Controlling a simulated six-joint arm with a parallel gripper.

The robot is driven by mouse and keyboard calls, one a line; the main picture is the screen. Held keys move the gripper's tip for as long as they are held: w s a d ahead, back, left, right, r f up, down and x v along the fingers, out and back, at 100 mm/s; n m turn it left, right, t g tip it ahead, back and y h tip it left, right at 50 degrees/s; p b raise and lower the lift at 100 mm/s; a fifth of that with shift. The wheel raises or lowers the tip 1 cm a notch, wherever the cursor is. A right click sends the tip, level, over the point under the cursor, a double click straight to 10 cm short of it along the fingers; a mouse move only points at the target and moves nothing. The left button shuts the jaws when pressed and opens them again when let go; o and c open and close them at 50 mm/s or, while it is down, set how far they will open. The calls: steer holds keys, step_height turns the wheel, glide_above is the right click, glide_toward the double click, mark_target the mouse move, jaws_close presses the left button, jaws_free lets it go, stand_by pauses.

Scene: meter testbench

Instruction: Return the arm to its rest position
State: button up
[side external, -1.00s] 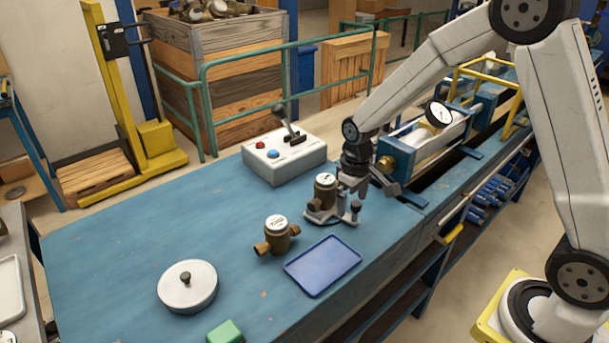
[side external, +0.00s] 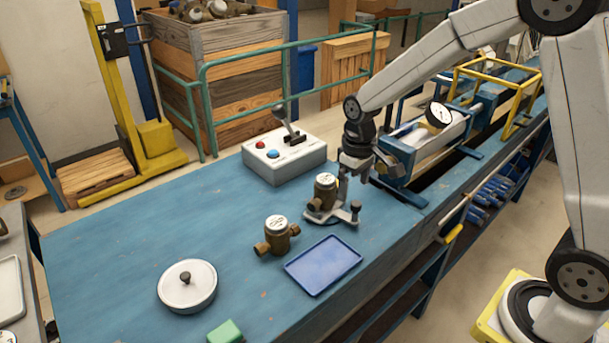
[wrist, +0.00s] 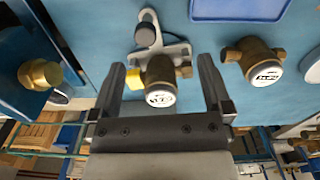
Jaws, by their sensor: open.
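My gripper (side external: 363,184) is open and empty in the side view, just right of and above a brass meter (side external: 325,188) with a white dial. That meter stands upright in a grey metal holder (side external: 347,215) on the blue bench (side external: 130,245). In the wrist view my gripper (wrist: 162,64) has its fingers spread wide, with the meter (wrist: 160,82) showing between them and the holder (wrist: 172,50) beyond. The fingers appear apart from the meter. My arm reaches in from the right.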

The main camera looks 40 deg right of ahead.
steer(key=shift+s, duration=0.15)
steer(key=s+a+m+t, duration=0.1)
steer(key=s+t, duration=0.1)
steer(key=s, duration=1)
steer(key=shift+s+a+f+t, duration=0.3)
steer(key=shift+s+a+f, duration=0.05)
steer(key=shift+a+f, duration=0.1)
steer(key=shift+c, duration=1.3)
steer(key=shift+w, duration=0.1)
steer(key=shift+c, duration=0.5)
steer(key=shift+w+d+r+n+g, duration=0.45)
steer(key=shift+w+d+n, duration=0.15)
steer(key=shift+w+n, duration=1.4)
steer(key=shift+w+d+r+n+g, duration=0.4)
steer(key=shift+w+d+n, duration=0.25)
steer(key=shift+w+n, duration=1.35)
steer(key=shift+w+d+r+n+g, duration=0.55)
steer(key=shift+w+n, duration=0.95)
steer(key=shift+w, duration=1)
steer(key=shift+f, duration=0.1)
